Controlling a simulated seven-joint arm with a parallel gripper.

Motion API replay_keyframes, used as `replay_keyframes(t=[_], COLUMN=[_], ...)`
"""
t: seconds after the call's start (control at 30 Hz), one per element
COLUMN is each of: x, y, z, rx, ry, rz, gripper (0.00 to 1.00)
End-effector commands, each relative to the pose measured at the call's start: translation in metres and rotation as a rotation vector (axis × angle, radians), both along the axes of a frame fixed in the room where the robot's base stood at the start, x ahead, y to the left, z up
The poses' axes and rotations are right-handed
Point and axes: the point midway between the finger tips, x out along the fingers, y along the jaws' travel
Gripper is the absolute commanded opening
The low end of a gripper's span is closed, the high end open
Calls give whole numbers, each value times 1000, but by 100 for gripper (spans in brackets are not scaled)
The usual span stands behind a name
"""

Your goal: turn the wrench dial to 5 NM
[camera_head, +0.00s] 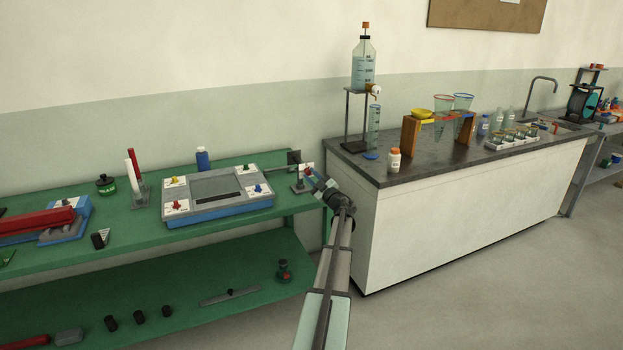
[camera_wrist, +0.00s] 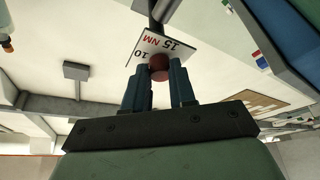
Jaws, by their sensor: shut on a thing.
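The wrench dial is a dark red knob (camera_wrist: 159,68) in the wrist view, in front of a white plate (camera_wrist: 150,47) printed with "15 NM" and "10". My gripper (camera_wrist: 160,88) is shut on the red knob, one blue finger on each side of it. The plate looks tilted in this view, and I cannot read where the knob points. In the head view my gripper (camera_head: 316,178) is at the right end of the green bench, at the small post with the white plate (camera_head: 306,168). The knob is hardly visible there.
The green bench (camera_head: 150,215) holds a grey and blue panel box (camera_head: 215,205) with several coloured knobs, left of my gripper. A dark-topped counter (camera_head: 380,172) with bottles and glassware stands close on the right. Open floor (camera_head: 480,290) lies in front of it.

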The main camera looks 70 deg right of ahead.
Motion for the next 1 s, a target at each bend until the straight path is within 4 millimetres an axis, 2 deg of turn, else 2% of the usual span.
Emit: replay_keyframes(t=[0.5,1.0], x=[-2,-3], y=[-3,-3], z=[4,6], rx=[-318,-451], ry=[317,451], rz=[-1,1], gripper=[0,0])
